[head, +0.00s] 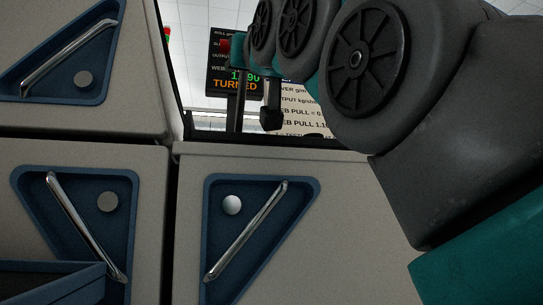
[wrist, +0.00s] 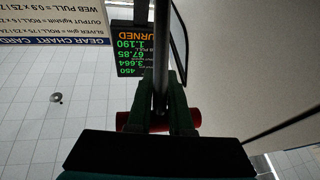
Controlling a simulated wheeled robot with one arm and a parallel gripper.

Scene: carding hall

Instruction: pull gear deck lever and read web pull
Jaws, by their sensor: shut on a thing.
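The lever shows in the wrist view as a grey metal shaft (wrist: 161,45) with a red cross grip (wrist: 190,121). My gripper (wrist: 163,106) is shut on it; its dark fingers lie either side of the shaft and hide the middle of the red grip.
A white gear chart card (head: 310,122) stands behind my arm, partly hidden. Beige machine panels (head: 330,220) with blue triangular recesses and chrome handles (head: 245,235) fill the near left and front. A dark-edged window opening lies above them.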

